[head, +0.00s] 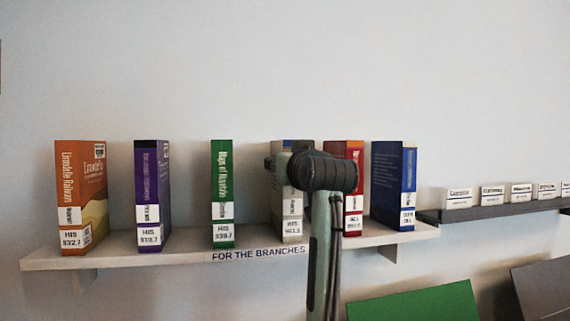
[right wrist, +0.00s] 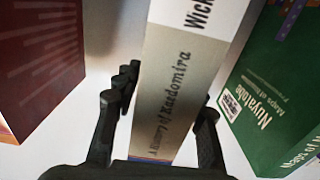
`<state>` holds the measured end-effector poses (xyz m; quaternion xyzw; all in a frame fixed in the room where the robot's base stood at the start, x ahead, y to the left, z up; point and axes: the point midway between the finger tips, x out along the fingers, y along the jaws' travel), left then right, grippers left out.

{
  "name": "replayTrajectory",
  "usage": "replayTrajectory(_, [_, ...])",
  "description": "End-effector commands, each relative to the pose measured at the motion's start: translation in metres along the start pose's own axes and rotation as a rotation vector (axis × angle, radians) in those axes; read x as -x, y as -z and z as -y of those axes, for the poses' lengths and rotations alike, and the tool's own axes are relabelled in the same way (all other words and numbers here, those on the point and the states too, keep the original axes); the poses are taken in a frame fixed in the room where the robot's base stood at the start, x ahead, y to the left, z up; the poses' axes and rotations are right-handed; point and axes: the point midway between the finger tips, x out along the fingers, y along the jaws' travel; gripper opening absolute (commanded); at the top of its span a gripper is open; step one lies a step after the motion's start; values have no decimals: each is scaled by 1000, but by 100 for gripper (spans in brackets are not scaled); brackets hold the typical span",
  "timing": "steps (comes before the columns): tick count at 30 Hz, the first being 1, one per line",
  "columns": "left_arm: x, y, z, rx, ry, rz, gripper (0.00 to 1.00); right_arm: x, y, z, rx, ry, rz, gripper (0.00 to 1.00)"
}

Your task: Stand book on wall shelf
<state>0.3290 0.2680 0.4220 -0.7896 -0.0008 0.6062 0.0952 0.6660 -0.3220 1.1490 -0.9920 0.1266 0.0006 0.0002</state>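A beige-grey book (head: 292,228) with a white call label stands upright on the wall shelf (head: 120,247), partly hidden behind my right arm. In the right wrist view its spine (right wrist: 168,95) reads "A History of Kardomira". My right gripper (right wrist: 165,100) has one finger on each side of this spine, very close to it; whether the fingers press on it I cannot tell. In the head view my right wrist hides the fingers. My left gripper is not in view.
On the same shelf stand an orange book (head: 82,195), a purple book (head: 150,190), a green book (head: 222,190), a red book (head: 352,190) and a blue book (head: 393,185). Gaps separate the left books. A dark ledge (head: 490,208) with small labelled blocks is at right.

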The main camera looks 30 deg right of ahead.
Motion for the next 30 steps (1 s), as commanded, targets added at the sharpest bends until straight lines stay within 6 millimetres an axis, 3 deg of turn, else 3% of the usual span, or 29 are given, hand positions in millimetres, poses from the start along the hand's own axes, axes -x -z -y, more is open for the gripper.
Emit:
replayTrajectory(14, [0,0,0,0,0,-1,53,7,3,0,0,-1,-3,53])
replayTrajectory(30, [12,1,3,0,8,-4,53,108,4,0,0,-1,-4,53])
